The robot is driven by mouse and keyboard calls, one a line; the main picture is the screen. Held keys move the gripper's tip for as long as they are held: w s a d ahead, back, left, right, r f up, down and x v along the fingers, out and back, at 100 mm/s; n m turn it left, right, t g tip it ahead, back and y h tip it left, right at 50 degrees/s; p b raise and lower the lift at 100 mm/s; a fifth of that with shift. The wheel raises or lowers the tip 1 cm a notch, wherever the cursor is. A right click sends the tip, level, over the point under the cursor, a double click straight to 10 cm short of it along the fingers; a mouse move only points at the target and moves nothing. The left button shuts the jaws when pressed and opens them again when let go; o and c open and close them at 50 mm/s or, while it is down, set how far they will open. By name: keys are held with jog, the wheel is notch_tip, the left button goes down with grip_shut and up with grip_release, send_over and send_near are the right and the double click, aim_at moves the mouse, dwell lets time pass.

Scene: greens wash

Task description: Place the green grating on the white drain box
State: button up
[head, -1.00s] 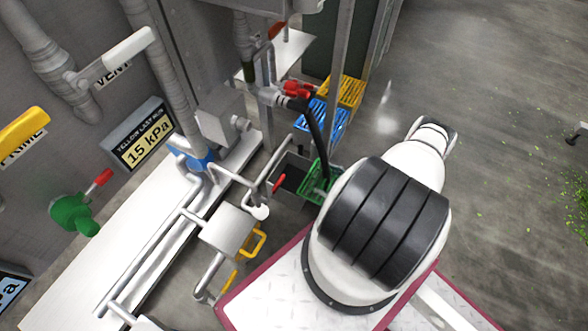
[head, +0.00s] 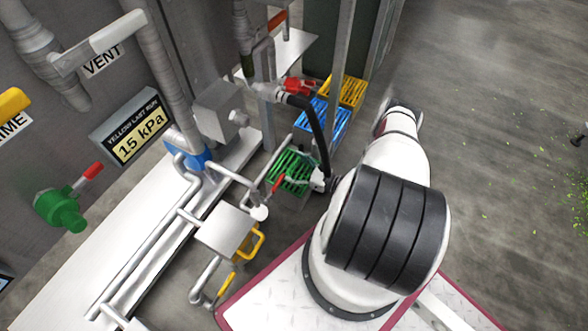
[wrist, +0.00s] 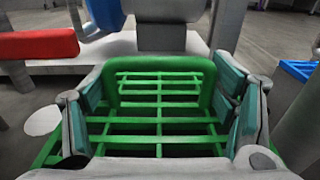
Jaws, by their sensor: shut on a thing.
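My gripper (head: 321,180) is at the grating's right side. In the wrist view my gripper (wrist: 160,88) is shut on the green grating's raised handle (wrist: 160,66), with a finger pad at each side. The grating's bars (wrist: 160,128) spread out beneath the fingers.
A blue grating (head: 322,122) and a yellow grating (head: 343,91) lie behind. A red-handled pipe (head: 278,182) and a grey post (head: 340,80) stand close by. Pipes and a grey box (head: 225,228) crowd the left. Open floor (head: 480,150) lies right.

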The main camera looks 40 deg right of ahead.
jog(key=shift+f, duration=0.1)
jog(key=o, duration=1.4)
jog(key=shift+c, duration=0.2)
jog(key=p+v, duration=0.2)
jog(key=v, duration=1)
jog(key=shift+p, duration=0.3)
jog(key=shift+a, duration=0.1)
